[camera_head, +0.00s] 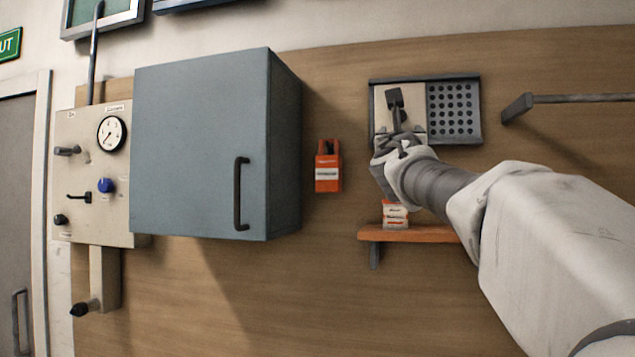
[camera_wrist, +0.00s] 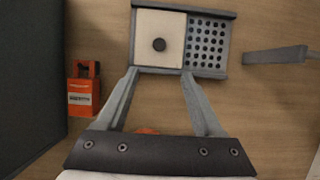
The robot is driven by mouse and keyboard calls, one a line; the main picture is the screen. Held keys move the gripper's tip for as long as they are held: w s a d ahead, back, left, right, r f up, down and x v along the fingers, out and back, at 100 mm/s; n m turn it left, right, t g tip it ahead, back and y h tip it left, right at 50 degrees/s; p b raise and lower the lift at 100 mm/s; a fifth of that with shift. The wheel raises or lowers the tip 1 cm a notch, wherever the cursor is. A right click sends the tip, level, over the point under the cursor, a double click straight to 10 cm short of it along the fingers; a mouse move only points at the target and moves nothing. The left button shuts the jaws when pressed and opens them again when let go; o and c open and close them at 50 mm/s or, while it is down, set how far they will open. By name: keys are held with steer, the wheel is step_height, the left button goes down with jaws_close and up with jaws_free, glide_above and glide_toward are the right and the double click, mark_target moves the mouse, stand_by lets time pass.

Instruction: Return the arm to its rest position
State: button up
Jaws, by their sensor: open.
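My arm reaches in from the right in the head view. My gripper (camera_wrist: 158,72) is open and empty in the wrist view, its two fingers spread and pointing at the lower edge of the wall panel. The wall panel (camera_head: 453,112) has a cream plate on its left and a perforated grey part on its right; it also shows in the wrist view (camera_wrist: 208,45). A dark knob (camera_wrist: 158,45) sits in the middle of the cream plate. In the head view my gripper (camera_head: 395,138) overlaps the panel's lower left. Whether it touches the panel is unclear.
A blue-grey cabinet (camera_head: 200,150) with a dark handle hangs left. An orange labelled item (camera_head: 328,170) is on the wall beside it. A small orange shelf (camera_head: 425,234) with a box (camera_head: 395,215) is below my gripper. A dark bar (camera_head: 570,99) juts at right.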

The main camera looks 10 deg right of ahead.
steer(key=s+f+m+g, duration=0.3)
steer(key=s+f+m, duration=0.2)
steer(key=f+m, duration=0.3)
steer(key=s+d+f+m+g+y, duration=0.1)
steer(key=s+f+m+g, duration=0.2)
steer(key=s+f+m, duration=0.5)
steer(key=s+f+m+g, duration=0.3)
steer(key=f+m+g, duration=0.15)
steer(key=f, duration=0.55)
steer(key=s+a+f+m+g+y, duration=0.2)
steer(key=s+a+f+m+y, duration=0.2)
steer(key=s+f, duration=0.4)
steer(key=s+a+f+m+g+y, duration=0.2)
steer(key=s+a+f+m, duration=0.5)
steer(key=f, duration=0.7)
steer(key=shift+s+a+f+g+y, duration=0.4)
steer(key=shift+s+y, duration=0.35)
steer(key=shift+y, duration=0.15)
